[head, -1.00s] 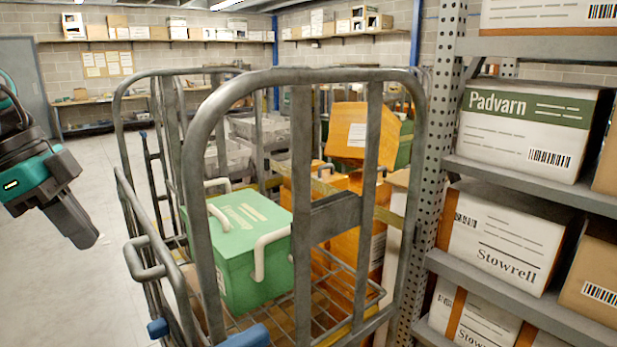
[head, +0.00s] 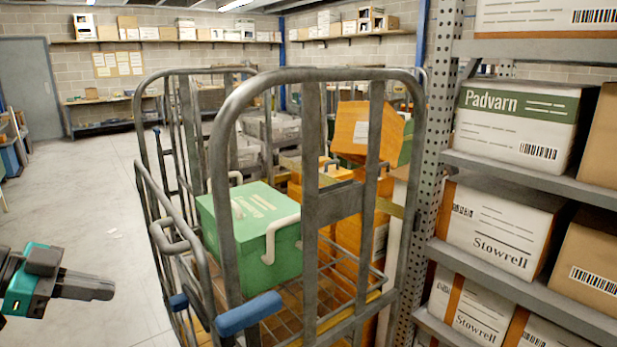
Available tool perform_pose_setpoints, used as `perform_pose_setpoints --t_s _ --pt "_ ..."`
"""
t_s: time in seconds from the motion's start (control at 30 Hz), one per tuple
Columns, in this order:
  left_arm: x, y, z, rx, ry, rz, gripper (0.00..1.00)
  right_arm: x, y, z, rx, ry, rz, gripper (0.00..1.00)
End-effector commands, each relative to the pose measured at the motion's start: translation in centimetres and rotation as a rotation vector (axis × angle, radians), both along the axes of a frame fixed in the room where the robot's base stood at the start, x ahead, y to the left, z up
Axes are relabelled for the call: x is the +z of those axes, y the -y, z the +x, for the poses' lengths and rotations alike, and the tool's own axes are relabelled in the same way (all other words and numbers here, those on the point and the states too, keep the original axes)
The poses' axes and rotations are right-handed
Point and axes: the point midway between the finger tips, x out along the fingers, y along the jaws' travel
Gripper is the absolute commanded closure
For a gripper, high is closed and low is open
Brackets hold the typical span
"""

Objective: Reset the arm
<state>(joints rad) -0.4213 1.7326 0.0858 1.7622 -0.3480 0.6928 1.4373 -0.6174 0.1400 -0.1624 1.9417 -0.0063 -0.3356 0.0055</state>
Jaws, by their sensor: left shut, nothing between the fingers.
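My left gripper (head: 100,288) comes in at the lower left of the head view. Its dark fingers are shut, with nothing between them, and point right over the bare floor. It is apart from the roll cage (head: 226,190), whose grey tubular frame stands to its right. My right gripper is out of view.
The cage holds a green box (head: 240,225) with white handles and orange boxes (head: 366,132). Blue-ended parts (head: 250,313) sit low on its near side. A metal rack (head: 530,180) with cartons stands close on the right.

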Motion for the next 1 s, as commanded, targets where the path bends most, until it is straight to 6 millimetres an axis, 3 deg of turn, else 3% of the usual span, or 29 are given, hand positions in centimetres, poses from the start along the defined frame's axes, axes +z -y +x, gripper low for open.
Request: perform_pose_setpoints --t_s 0.27,0.53,0.67,0.8,1.0 --pt "-8.7 -0.5 -1.6 0.257 0.176 -0.168 1.00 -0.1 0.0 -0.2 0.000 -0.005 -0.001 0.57" --pt "-17.4 1.6 -4.8 0.544 0.209 -0.198 1.00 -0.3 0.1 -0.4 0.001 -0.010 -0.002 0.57" --pt "-21.4 3.9 -6.9 0.668 0.169 -0.185 1.00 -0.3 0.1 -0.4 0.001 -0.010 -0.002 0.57" --pt "-25.2 7.4 -9.4 0.777 0.090 -0.162 1.00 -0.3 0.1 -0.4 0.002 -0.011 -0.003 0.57" --pt "-28.6 13.3 -12.4 0.860 -0.050 -0.133 1.00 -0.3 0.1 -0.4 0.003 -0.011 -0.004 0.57"
